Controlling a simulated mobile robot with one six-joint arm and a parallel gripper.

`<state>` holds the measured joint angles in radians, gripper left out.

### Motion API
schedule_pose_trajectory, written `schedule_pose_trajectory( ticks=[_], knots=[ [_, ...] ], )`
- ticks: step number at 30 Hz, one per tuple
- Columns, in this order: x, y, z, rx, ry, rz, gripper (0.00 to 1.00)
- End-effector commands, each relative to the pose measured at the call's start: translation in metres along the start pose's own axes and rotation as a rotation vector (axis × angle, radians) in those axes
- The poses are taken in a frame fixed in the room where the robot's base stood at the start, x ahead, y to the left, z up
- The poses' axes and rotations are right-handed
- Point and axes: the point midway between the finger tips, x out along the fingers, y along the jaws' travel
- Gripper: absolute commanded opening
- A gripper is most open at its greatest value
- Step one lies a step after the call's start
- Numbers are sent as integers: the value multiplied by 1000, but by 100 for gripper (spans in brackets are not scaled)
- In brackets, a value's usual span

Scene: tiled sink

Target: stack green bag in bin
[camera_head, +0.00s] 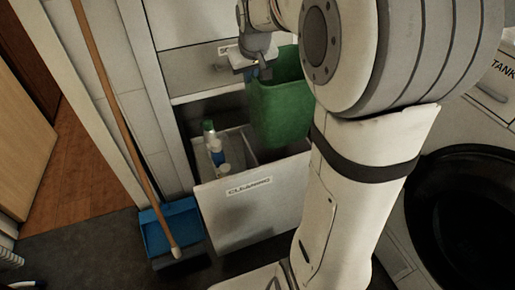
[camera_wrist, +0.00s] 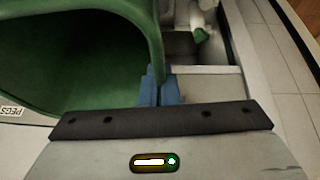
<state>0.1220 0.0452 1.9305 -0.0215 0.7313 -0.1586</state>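The green bag (camera_head: 280,115) is an open-topped, stiff-looking container over the right part of an open drawer bin (camera_head: 250,205) labelled "CLEANING". Its lower edge is close to the drawer's rim; I cannot tell whether it rests inside. My gripper (camera_head: 262,70) is at the bag's upper left rim. In the wrist view, the blue fingertips of my gripper (camera_wrist: 160,88) are closed on the rim of the green bag (camera_wrist: 150,30), with its dark opening to the left. The bag's right side is hidden behind my arm in the head view.
Several bottles (camera_head: 213,145) stand in the drawer's left part. A broom (camera_head: 125,125) and a blue dustpan (camera_head: 172,232) stand left of the drawer. A round black machine door (camera_head: 465,215) is at the right. Dark floor lies at the lower left.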

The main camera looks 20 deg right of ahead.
Motion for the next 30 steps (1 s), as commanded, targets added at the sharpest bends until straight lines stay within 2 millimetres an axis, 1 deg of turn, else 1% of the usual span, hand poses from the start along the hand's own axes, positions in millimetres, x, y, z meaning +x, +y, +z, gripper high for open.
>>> schedule_pose_trajectory(
  ticks=[1, 12, 15, 19, 26, 30],
  knots=[
    [19, -4, 9, -4, -3, -2, 0],
    [110, -18, 50, -13, -3, -6, 0],
    [132, -20, 59, -14, -1, -6, 0],
    [151, -22, 68, -14, -1, -6, 0],
    [163, -23, 73, -14, 1, -6, 0],
    [184, -25, 83, -15, -2, -7, 0]
  ],
)
